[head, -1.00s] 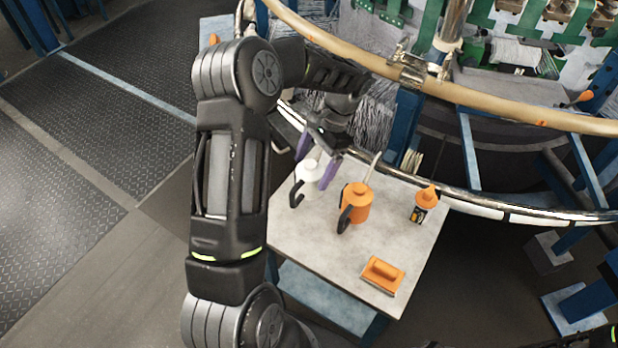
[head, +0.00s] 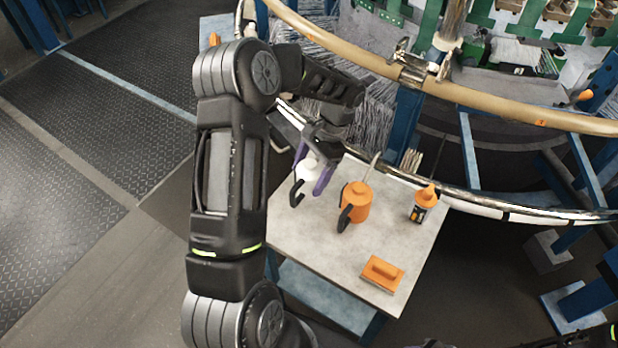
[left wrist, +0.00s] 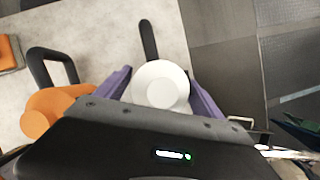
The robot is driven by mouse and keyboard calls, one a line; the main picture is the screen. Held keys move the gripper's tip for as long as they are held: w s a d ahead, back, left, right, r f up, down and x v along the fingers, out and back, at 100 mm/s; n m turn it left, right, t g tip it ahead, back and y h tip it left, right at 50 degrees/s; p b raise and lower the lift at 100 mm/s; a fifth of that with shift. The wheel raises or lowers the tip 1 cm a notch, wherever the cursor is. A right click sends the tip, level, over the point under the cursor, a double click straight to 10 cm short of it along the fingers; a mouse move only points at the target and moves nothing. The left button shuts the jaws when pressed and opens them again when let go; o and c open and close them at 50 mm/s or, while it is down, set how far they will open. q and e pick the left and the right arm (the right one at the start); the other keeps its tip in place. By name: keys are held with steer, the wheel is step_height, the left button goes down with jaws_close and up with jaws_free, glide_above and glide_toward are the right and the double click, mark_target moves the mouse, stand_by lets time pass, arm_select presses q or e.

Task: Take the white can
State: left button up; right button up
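The white can (head: 306,172) stands near the back left corner of the table, with its black handle toward the front left. Its round white top shows in the left wrist view (left wrist: 160,85), the dark handle pointing up the picture. My left gripper (head: 309,179) is over the can with its purple fingers spread, one on each side. In the left wrist view the fingers flank the can; the left one shows a small gap, and contact on the right is hard to judge. My right gripper is not in view.
An orange can (head: 357,202) with a spout and black handle stands right beside the white can. An orange-capped bottle (head: 424,205) and an orange block-like tool (head: 382,274) are on the table (head: 310,250). The loom's ring (head: 470,92) curves behind and above.

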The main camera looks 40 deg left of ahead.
mark_target(309, 166)
arm_select(q)
steer(key=c, duration=1.5)
steer(key=shift+o, duration=0.2)
step_height(309, 166, up, 8)
steer(key=shift+f+b, duration=0.15)
steer(key=shift+b, duration=0.15)
step_height(309, 166, up, 2)
steer(key=shift+r+p, duration=0.25)
steer(key=shift+p, duration=0.7)
steer(key=shift+f, duration=0.1)
